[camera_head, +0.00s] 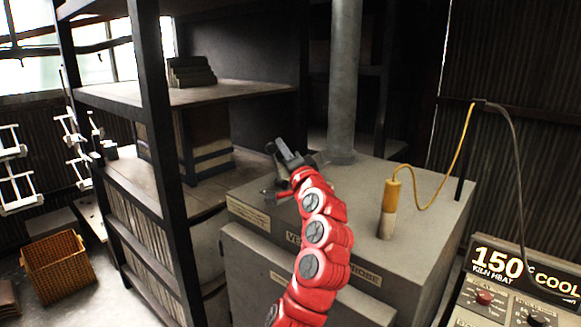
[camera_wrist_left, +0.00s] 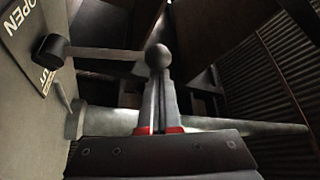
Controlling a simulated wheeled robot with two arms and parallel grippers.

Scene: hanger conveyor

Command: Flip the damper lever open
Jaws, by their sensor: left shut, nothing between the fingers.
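The damper lever (camera_wrist_left: 105,53) is a dark bar in the left wrist view. It runs from a round pivot (camera_wrist_left: 50,50) to a ball knob (camera_wrist_left: 159,56). Beside the pivot is a dark plate (camera_wrist_left: 25,35) reading OPEN; other lettering on it is partly hidden. My left gripper (camera_wrist_left: 160,95) is shut and empty, its fingertips close to the knob; whether they touch it I cannot tell. In the head view, my left gripper (camera_head: 288,152) is above the left part of the grey kiln box (camera_head: 365,262), and the lever is hard to make out there. My right gripper is not in view.
A grey flue pipe (camera_head: 344,80) rises from the box behind my gripper. A yellow-handled probe (camera_head: 389,205) with a cable stands on the box to the right. A control panel (camera_head: 520,285) is at lower right. Shelving (camera_head: 155,140) and an orange basket (camera_head: 58,268) are left.

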